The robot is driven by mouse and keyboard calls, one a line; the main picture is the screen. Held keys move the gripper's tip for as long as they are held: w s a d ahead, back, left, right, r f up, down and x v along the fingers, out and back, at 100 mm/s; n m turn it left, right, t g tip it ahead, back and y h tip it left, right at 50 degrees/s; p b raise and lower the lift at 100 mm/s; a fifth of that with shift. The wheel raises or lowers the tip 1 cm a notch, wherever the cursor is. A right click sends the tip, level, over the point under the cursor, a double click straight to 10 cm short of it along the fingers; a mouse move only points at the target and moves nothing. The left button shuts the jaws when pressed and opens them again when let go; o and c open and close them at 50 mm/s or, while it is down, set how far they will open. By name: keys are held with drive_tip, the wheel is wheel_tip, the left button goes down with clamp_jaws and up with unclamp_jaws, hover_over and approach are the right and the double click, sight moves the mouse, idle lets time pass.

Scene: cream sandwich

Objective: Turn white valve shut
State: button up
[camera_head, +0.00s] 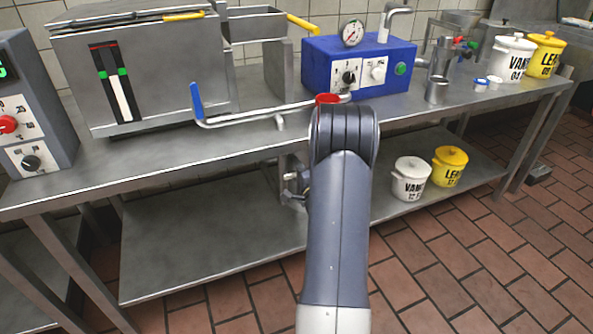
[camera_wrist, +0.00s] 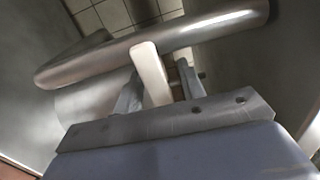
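A white lever (camera_wrist: 152,74), which looks like the white valve's handle, stands in front of a thick metal pipe (camera_wrist: 215,30) in the wrist view. My gripper (camera_wrist: 160,88) has one grey finger on each side of this lever. The left finger is close beside it, and a gap shows between the lever and the right finger. I cannot tell whether the left finger touches it.
The steel counter (camera_head: 240,152) carries a fryer-like steel unit (camera_head: 150,75), a pipe with a blue handle (camera_head: 197,101), and a blue control box (camera_head: 330,72). A red-rimmed part (camera_head: 327,99) shows above my arm. White (camera_head: 411,180) and yellow (camera_head: 449,168) pots stand on the lower shelf.

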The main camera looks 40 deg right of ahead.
drive_tip(key=shift+s, duration=0.1)
drive_tip(key=p+v, duration=0.2)
drive_tip(key=v, duration=0.8)
drive_tip(key=shift+s+a, duration=0.15)
drive_tip(key=shift+s, duration=0.2)
drive_tip(key=b+x, duration=0.2)
drive_tip(key=x, duration=0.9)
drive_tip(key=shift+n, duration=0.3)
drive_tip(key=shift+r, duration=0.1)
drive_tip(key=shift+s, duration=0.1)
